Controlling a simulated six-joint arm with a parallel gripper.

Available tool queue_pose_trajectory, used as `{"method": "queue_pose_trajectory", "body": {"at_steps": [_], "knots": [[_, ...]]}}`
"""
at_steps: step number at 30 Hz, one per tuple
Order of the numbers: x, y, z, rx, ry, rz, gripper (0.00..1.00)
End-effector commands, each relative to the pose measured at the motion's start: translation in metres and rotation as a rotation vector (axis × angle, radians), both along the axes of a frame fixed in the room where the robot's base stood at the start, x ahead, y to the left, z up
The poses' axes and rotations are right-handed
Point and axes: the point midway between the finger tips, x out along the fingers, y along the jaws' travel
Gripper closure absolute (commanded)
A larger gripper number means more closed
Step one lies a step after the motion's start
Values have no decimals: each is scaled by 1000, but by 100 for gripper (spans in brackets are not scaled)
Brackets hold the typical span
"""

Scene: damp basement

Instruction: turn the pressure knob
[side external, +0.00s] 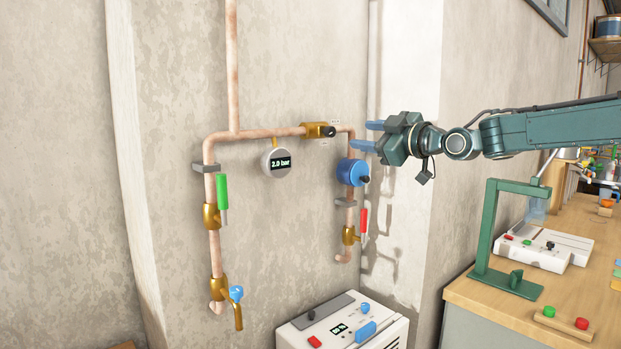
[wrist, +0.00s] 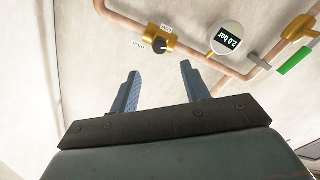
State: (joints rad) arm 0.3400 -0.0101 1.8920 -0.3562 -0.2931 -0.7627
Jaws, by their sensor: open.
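The black pressure knob (side external: 328,131) sits on a brass valve body (side external: 311,130) on the upper copper pipe. My gripper (side external: 368,135) points left toward the wall, to the right of the knob. Its blue fingers (wrist: 160,70) are apart and empty, with a gap to the knob.
A blue round fitting (side external: 352,172) with a black knob sits on the pipe below my fingers. Green (side external: 223,192) and red (side external: 363,221) valve handles are lower. A white control box (side external: 340,325) stands below, and a wooden bench (side external: 500,301) is at right.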

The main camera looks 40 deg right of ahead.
Motion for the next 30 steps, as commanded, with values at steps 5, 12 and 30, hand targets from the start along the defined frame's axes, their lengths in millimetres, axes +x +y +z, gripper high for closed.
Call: {"method": "queue_pose_trajectory", "body": {"at_steps": [5, 12, 30], "knots": [[-20, 0, 0, 0, -1, -1, 54], [-31, 0, 0, 1, 0, -1, 54], [-44, 14, -11, 37, 68, 10, 54]]}}
